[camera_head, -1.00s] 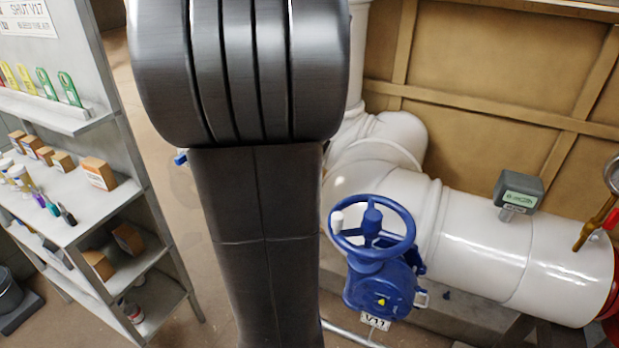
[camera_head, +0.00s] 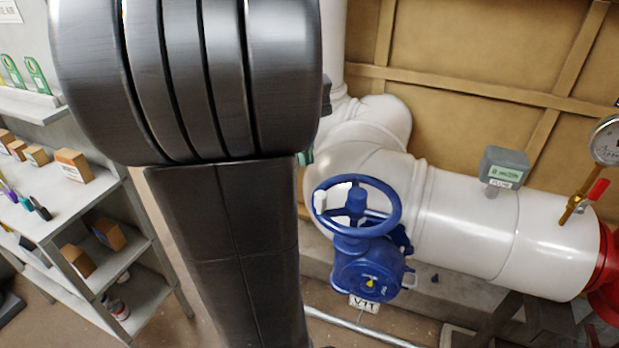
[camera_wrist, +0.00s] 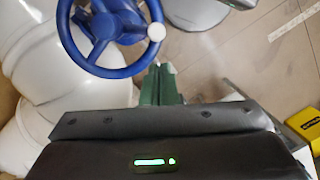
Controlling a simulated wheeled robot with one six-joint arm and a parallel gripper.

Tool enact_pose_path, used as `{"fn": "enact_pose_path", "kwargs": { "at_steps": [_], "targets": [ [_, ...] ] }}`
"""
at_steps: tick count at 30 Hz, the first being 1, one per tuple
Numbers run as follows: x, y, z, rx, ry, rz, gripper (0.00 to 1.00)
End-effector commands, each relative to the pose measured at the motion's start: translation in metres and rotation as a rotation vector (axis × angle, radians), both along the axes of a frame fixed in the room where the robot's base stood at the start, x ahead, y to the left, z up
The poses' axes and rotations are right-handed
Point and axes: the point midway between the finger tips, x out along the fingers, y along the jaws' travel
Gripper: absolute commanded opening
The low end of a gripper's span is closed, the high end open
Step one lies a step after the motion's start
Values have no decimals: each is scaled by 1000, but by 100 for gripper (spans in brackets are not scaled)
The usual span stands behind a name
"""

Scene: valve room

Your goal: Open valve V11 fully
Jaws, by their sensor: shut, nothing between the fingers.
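The valve with tag V11 (camera_head: 364,304) has a blue handwheel (camera_head: 396,205) with a white knob (camera_head: 320,203) on its left rim, on top of a blue body (camera_head: 366,275) with a yellow mark. In the wrist view the blue handwheel (camera_wrist: 88,65) is at the upper left, with its white knob (camera_wrist: 156,32) at the rim's right. My gripper (camera_wrist: 160,68) has green fingers, shut and empty, a little below the knob in that picture. They look apart from the rim, but the depth gap is unclear. In the head view my arm hides most of the gripper.
A white pipe (camera_head: 470,230) runs behind the valve and carries a grey flow display (camera_head: 505,167). A pressure gauge (camera_head: 606,140) and a small red-handled tap (camera_head: 598,189) are at right. A shelf (camera_head: 85,205) with small boxes stands left. Floor shows between shelf and valve.

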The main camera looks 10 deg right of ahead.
Motion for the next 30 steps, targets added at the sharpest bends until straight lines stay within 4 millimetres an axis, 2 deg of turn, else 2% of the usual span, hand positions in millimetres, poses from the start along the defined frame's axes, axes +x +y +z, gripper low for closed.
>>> {"fn": "enact_pose_path", "kwargs": {
  "at_steps": [3, 10, 16, 30],
  "targets": [
    [-6, -3, -23, 0, 3, -1, 0],
    [-12, -5, -49, 0, 1, 0, 0],
    [-13, -6, -55, 0, -1, 0, 0],
    [-16, -6, -54, 0, 0, 32, 0]
  ]
}}
